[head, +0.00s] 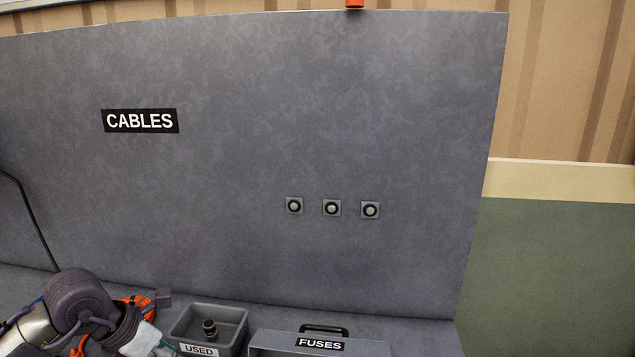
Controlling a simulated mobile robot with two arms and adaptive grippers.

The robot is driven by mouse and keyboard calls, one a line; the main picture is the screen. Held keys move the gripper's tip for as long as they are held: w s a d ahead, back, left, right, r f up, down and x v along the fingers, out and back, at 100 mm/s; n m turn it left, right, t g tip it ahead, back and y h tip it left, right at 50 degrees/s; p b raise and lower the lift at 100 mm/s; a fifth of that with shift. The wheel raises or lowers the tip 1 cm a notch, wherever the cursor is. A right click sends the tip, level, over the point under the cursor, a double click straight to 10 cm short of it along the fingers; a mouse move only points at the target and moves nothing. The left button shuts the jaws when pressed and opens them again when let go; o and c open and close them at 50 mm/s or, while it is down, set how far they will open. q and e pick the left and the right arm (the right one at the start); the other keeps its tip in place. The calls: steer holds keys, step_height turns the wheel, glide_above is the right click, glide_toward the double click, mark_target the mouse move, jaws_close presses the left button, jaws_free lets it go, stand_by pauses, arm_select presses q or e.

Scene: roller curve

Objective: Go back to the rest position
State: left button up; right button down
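A jumble of parts fills the lower left corner of the head view: a dark rounded body, a silver cylinder and a pale block. It looks like part of my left arm, but I cannot be sure. I make out no gripper fingers there, so I cannot see what the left gripper holds, if anything. My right arm and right gripper are not in view.
Orange pieces (138,303) lie behind the jumble. A grey bin marked USED (198,349) holds a small dark cylindrical part (209,330). A grey case marked FUSES (268,345) has a black handle. The grey panel (230,170) behind bears a CABLES label and three round fittings (332,208).

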arm_select(q)
steer(key=s+d+r+n+t+h, duration=0.2)
steer(key=d+r+h, duration=0.3)
steer(key=d+h, duration=0.3)
steer(key=s+d+r+n+t+h, duration=0.15)
steer(key=d+r+h, duration=0.4)
steer(key=d, duration=0.55)
steer(key=w+a+r+n+t+y, duration=0.25)
steer(key=a+n+t, duration=0.25)
steer(key=n+t, duration=0.6)
steer(key=a+f+n+t+y, duration=0.2)
steer(key=a+f+n+y, duration=0.45)
steer(key=n+y, duration=0.7)
steer(key=s+a+f+n+g+y, duration=0.3)
steer(key=a+f+n+g, duration=0.25)
steer(key=f+n, duration=0.4)
steer(key=s+d+f+n+g+h, duration=0.25)
steer(key=s+f+g, duration=0.95)
steer(key=s+f, duration=0.7)
step_height(320, 180, down, 22)
steer(key=s, duration=0.2)
steer(key=s+a+f+g, duration=0.2)
steer(key=s+f, duration=1.5)
steer(key=shift+s+a+f+y, duration=0.25)
steer(key=shift+a+f+y, duration=0.1)
steer(key=shift+a+y, duration=0.05)
